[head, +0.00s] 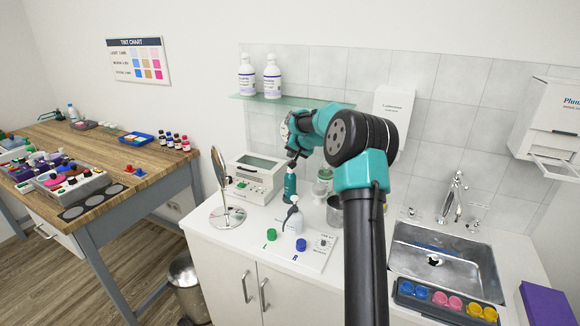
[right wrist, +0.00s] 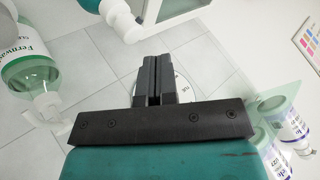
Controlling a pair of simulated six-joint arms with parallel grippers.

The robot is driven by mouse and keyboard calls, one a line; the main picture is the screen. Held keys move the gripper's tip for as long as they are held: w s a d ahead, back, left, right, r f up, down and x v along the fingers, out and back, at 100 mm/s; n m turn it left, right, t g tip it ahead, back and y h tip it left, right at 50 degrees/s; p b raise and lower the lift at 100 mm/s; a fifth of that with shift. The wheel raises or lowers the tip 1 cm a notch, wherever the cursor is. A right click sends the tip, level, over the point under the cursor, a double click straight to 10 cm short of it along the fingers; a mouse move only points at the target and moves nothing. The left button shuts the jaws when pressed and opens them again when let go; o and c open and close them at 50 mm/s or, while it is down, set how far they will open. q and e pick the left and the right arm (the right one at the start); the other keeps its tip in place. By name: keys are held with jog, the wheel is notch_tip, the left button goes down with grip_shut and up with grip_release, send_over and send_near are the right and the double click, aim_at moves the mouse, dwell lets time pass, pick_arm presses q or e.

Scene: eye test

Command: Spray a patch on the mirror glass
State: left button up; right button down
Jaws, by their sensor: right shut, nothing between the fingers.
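The round mirror (head: 219,168) stands upright on its base on the left of the white counter in the head view. A pale bottle with a grey spray head (head: 297,222) stands on a white board in front. My right gripper (head: 291,152) is above the bottles, shut and empty, apart from the mirror. In the right wrist view its black fingers (right wrist: 153,86) are together before the tiled wall. I cannot make out any mark on the glass. My left gripper is out of view.
A white box (head: 258,178) stands behind the mirror. A green knob (head: 271,234) and a blue knob (head: 301,244) flank the pale bottle. A green-filled pump bottle (right wrist: 30,62) is near my right gripper. A sink (head: 440,262) lies right; a glass shelf (head: 300,101) hangs above.

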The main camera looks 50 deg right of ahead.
notch_tip(320, 180, up, 6)
dwell(0.7)
jog(key=shift+w, duration=0.1)
dwell(0.6)
